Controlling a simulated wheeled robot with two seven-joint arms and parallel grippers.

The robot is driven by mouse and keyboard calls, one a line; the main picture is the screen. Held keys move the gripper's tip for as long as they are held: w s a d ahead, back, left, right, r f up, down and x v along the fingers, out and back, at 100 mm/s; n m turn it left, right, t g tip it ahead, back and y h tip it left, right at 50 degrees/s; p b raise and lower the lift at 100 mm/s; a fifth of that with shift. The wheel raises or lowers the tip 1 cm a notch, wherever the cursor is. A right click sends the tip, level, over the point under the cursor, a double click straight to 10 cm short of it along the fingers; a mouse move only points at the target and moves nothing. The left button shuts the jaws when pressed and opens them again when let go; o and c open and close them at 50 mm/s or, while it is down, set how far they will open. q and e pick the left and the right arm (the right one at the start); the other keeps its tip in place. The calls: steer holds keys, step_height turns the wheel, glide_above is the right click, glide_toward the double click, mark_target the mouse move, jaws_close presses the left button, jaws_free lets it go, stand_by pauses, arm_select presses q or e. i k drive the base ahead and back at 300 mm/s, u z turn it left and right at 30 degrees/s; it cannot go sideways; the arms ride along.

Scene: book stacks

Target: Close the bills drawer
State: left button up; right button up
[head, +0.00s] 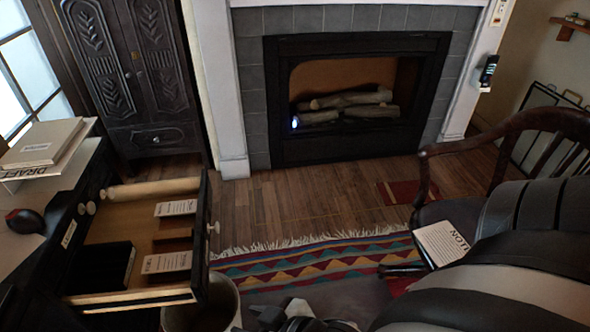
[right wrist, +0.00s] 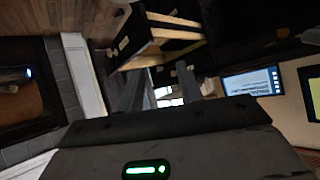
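One desk drawer (head: 205,245) is pulled out at the left of the head view, with a round pale knob on its dark front. Inside lie two white cards and a dark box. A small white label (head: 69,234) sits on the dark desk face behind the drawer; I cannot read it. The open drawer (right wrist: 160,35) also shows in the right wrist view, ahead of my fingers. My right gripper (right wrist: 160,75) has its two fingers apart with nothing between them; it looks apart from the drawer. In the head view only part of it shows at the bottom edge. My left gripper is not in view.
The desk top (head: 40,200) holds a mouse (head: 25,221) and a stack of papers (head: 45,145). A bin (head: 215,305) stands below the drawer front. A chair (head: 520,125) with a book is at right. Open floor and a striped rug (head: 310,262) lie beyond the drawer.

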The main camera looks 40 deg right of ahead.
mark_target(130, 216)
steer(key=z, duration=0.15)
steer(key=k, duration=1.35)
steer(key=z, duration=0.35)
steer(key=i, duration=1.55)
steer(key=u, duration=0.45)
steer(key=i, duration=0.4)
steer(key=u, duration=0.1)
